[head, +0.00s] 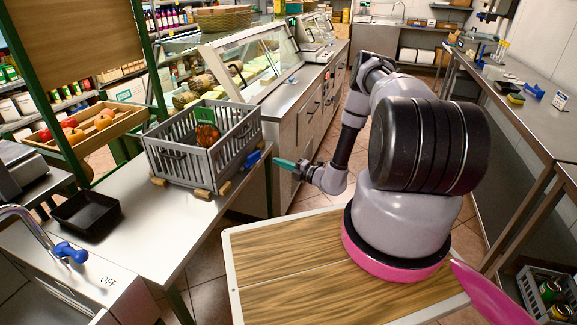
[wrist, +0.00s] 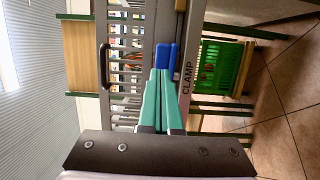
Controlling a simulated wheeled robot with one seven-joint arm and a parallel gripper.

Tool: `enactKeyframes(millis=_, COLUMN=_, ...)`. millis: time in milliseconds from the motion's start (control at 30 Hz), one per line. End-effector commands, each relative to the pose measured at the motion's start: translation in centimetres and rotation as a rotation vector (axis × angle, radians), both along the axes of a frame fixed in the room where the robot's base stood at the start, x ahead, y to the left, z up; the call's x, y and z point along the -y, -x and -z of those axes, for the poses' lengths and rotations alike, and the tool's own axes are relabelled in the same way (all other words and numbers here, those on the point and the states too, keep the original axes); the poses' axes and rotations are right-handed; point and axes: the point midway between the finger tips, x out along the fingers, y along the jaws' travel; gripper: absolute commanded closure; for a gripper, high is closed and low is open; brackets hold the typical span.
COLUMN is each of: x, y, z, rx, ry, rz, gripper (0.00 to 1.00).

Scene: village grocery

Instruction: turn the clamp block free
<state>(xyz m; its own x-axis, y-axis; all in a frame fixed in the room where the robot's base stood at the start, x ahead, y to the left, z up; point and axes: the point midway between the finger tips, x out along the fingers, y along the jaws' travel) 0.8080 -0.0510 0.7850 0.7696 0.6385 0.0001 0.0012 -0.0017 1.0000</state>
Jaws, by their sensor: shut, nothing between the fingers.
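The blue clamp block (head: 252,159) sits at the counter's edge beside the right end of the grey slatted crate (head: 180,165). In the wrist view the blue block (wrist: 166,56) lies straight ahead of the fingertips, between the crate's slatted side (wrist: 125,50) and the counter edge lettered CLAMP (wrist: 188,66). My gripper (head: 276,161) is shut and empty, its green fingers pointing at the block from the right. In the wrist view the fingertips (wrist: 160,72) overlap the block's near end; I cannot tell whether they touch it.
Wooden blocks (head: 202,194) sit under the crate's edges. A black tray (head: 86,212) and a tap with a blue handle (head: 70,252) are at the left of the counter (head: 165,235). A glass display case (head: 262,60) stands behind. The tiled aisle floor is open near the arm.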

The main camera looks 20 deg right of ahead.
Motion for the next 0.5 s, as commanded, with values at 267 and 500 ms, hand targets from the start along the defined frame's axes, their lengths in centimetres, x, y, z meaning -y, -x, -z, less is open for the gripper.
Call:
enactKeyframes(millis=267, x=-3.6, y=-4.2, z=0.0, rx=0.003, ry=0.002, rz=-0.004, gripper=1.00)
enactKeyframes(millis=500, x=-4.9, y=-5.9, z=0.0, rx=0.002, ry=0.002, rz=-0.002, gripper=1.00)
